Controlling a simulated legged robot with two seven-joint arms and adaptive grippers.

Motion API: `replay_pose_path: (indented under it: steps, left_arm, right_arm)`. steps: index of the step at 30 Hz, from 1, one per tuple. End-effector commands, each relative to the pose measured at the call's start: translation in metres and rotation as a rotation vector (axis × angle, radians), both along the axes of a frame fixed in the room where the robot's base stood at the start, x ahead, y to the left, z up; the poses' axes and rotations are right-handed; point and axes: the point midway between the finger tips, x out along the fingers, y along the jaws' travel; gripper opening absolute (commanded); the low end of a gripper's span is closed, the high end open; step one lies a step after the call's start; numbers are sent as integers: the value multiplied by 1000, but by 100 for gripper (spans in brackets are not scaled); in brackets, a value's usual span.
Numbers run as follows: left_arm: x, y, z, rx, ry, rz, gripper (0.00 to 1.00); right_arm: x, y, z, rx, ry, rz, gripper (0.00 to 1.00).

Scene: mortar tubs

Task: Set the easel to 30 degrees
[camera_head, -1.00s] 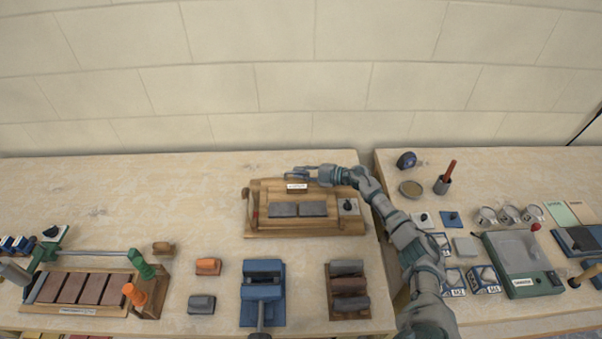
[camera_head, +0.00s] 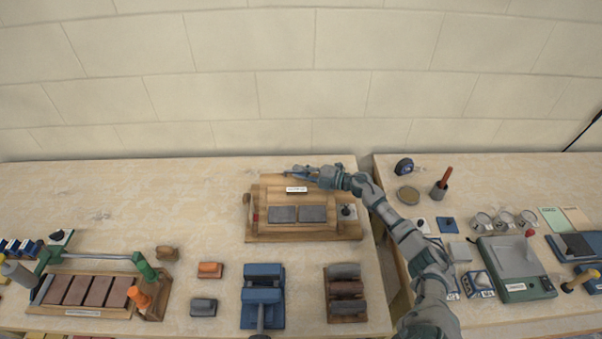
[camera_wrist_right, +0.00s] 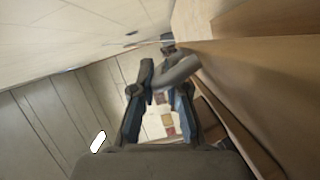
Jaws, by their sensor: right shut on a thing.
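The wooden easel (camera_head: 262,231) stands at the back of the left bench, with two dark grey slabs (camera_head: 298,214) on its front and a small white label (camera_head: 296,189) above them. A dark knob (camera_head: 347,211) sits on a pale plate at its right end. In the right wrist view, the fingers (camera_wrist_right: 160,100) lie beside a wooden face (camera_wrist_right: 250,75). The easel's angle cannot be read. My left gripper is not in view.
In front are a blue vise-like block (camera_head: 263,293), a rack of dark rolls (camera_head: 346,292) and small blocks (camera_head: 209,270). A tile rack (camera_head: 85,290) stands at left. The right bench (camera_head: 480,172) holds cups and a scale-like device (camera_head: 515,265). The back left is clear.

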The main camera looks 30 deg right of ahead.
Motion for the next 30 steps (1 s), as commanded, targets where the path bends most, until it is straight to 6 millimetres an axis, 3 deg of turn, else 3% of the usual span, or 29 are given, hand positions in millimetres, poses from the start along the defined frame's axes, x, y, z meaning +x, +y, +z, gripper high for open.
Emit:
replay_pose_path:
  steps: [12, 30]
  left_arm:
    - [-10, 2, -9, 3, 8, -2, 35]
    - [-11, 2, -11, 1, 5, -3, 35]
  right_arm:
    - [-15, 9, 20, -82, -122, 5, 0]
    - [-20, 13, 23, -108, -158, 7, 0]
